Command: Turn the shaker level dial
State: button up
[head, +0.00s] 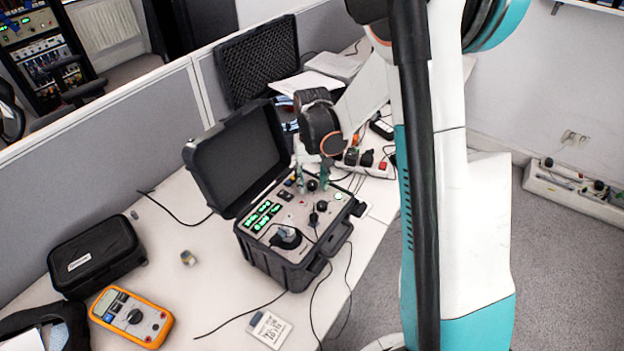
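The open black calibrator case (295,262) stands on the desk, lid raised at the back. Its panel has green-lit displays (263,214), a round shaker head (286,237) at the front, and several dark knobs. Labels are too small to tell which is the shaker level dial. My gripper (313,178) points down over the back of the panel, its two fingers apart, on either side of the back knob. Contact cannot be told.
The raised lid (236,160) stands left of my gripper. An orange multimeter (131,316), a black pouch (95,256), a small metal cylinder (188,258) and a white card-like device (269,328) lie on the desk. Cables run around the case. A power strip (366,161) is behind.

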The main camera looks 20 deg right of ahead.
aim_at(312, 183)
notch_tip(312, 183, up, 12)
dwell(0.7)
dwell(0.4)
jog(key=s+a+r+t, duration=0.2)
jog(key=s, duration=0.5)
jog(key=s+a+r+n+t, duration=0.1)
jog(key=s+a+r+t, duration=0.1)
jog(key=s, duration=0.5)
jog(key=s+a+r+n+t, duration=0.1)
jog(key=s+r+t, duration=0.2)
jog(key=s, duration=0.4)
jog(key=shift+s+a+r+b, duration=0.2)
jog(key=shift+a+r+b, duration=0.2)
jog(key=shift+r, duration=0.2)
jog(key=shift+d, duration=0.1)
dwell(1.7)
